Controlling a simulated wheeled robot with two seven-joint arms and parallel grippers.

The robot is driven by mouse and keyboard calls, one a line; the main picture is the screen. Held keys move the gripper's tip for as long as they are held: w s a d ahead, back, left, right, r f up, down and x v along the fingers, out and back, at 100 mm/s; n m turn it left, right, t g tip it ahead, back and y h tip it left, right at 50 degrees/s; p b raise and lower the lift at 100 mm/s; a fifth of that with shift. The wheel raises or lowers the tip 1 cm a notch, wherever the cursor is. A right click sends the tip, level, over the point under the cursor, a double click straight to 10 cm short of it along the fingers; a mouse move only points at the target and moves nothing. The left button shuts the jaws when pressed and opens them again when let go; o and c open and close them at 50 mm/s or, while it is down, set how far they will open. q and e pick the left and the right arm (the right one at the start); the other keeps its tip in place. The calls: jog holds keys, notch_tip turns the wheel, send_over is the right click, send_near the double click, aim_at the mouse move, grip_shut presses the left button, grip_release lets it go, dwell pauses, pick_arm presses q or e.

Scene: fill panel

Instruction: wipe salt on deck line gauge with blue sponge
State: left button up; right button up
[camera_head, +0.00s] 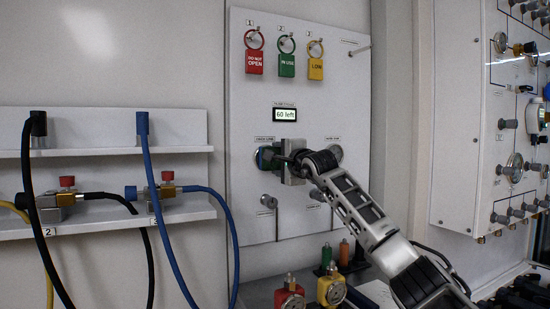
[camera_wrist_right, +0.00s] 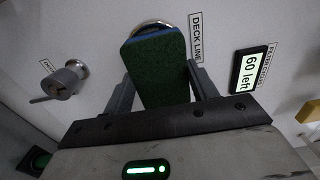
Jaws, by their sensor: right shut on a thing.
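The blue sponge (camera_wrist_right: 157,68) shows a dark green face and a blue edge in the right wrist view. My right gripper (camera_wrist_right: 160,85) is shut on it, with one finger on each side. The sponge is in front of the deck line gauge (camera_wrist_right: 150,24) and hides most of it; only its pale metal rim shows, beside the DECK LINE label. I cannot tell whether the sponge touches the glass, and any salt is hidden. In the head view my right gripper (camera_head: 290,163) is at the panel, by the left of two round gauges. My left gripper is not in view.
The panel (camera_head: 250,110) bears red, green and yellow tags, a "60 left" display (camera_head: 285,114) and a valve handle (camera_head: 268,201) below the gauge. Hoses hang from a shelf (camera_head: 100,220) at left. Red and yellow fittings (camera_head: 331,290) stand below. A second panel (camera_head: 470,120) is at right.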

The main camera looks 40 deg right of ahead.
jog(key=shift+w+a+b, duration=0.15)
jog(key=shift+w+a, duration=0.1)
jog(key=shift+a, duration=0.45)
jog(key=shift+w+a+b, duration=0.2)
jog(key=shift+a, duration=0.45)
jog(key=shift+w+a+b, duration=0.15)
jog(key=shift+w+a, duration=0.1)
jog(key=shift+a, duration=0.45)
jog(key=shift+s, duration=0.1)
jog(key=b+v, duration=0.4)
jog(key=v, duration=0.2)
jog(key=shift+d, duration=0.15)
